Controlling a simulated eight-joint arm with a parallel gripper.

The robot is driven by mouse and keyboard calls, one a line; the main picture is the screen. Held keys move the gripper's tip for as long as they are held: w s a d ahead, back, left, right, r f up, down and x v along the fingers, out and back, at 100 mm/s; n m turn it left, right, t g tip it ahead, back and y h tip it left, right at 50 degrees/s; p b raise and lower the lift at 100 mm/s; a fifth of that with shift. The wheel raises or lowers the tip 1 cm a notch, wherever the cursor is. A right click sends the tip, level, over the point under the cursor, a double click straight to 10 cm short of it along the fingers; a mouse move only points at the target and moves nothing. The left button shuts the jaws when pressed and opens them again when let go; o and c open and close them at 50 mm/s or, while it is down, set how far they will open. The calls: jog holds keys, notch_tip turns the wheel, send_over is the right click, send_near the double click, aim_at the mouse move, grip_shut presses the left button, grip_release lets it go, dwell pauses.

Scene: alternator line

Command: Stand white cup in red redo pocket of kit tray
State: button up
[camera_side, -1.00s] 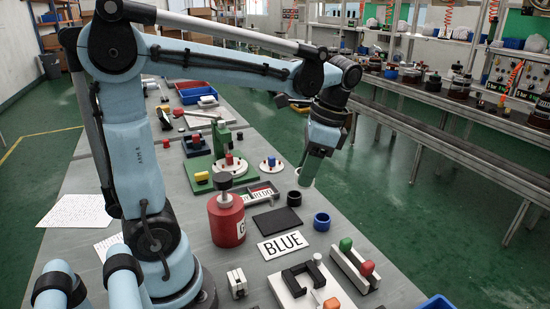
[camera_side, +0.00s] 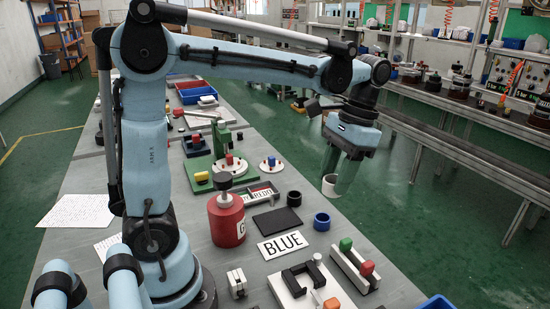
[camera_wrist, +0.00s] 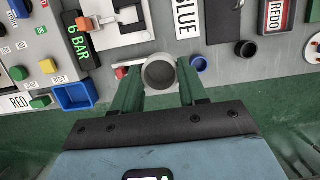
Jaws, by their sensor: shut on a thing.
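The white cup (camera_side: 331,186) is held between the green fingers of my gripper (camera_side: 340,174), upright or nearly so, in the air right of the table's right edge. The wrist view looks into its round open mouth (camera_wrist: 159,74), with a finger on each side. The kit tray (camera_side: 281,199) lies on the table to the left of my gripper. Its red pocket (camera_side: 262,187) shows beside the REDO label, which is partly hidden by the red bottle's top. In the wrist view the tray's REDO label (camera_wrist: 286,15) is at the upper right.
A black round cup (camera_side: 294,198) and a blue cup (camera_side: 321,221) stand near the tray. A black pad (camera_side: 277,221) and the BLUE sign (camera_side: 283,246) lie before it. A red bottle (camera_side: 226,220) stands tall at the tray's left. Green floor lies below my gripper.

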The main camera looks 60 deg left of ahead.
jog(key=s+a+f+m, duration=0.1)
jog(key=a+f+m, duration=0.2)
jog(key=a, duration=0.5)
jog(key=s+a+f+m+y, duration=0.1)
jog(key=a+f+m, duration=0.2)
jog(key=a, duration=0.6)
jog(key=s+a+f+m+t+y, duration=0.1)
jog(key=s+a+f+m, duration=0.1)
jog(key=a, duration=0.7)
jog(key=shift+f+m, duration=0.9)
jog(key=shift+w+d+x, duration=0.15)
jog(key=shift+w+x, duration=0.05)
jog(key=shift+x, duration=0.8)
jog(key=shift+w+d+x, duration=0.15)
jog(key=shift+w+x, duration=0.05)
jog(key=shift+x, duration=0.85)
jog(key=shift+w+d+x, duration=0.15)
jog(key=shift+w+x, duration=0.05)
jog(key=shift+x, duration=0.8)
jog(key=shift+f, duration=0.5)
jog(key=o, duration=1.1)
jog(key=shift+w, duration=0.1)
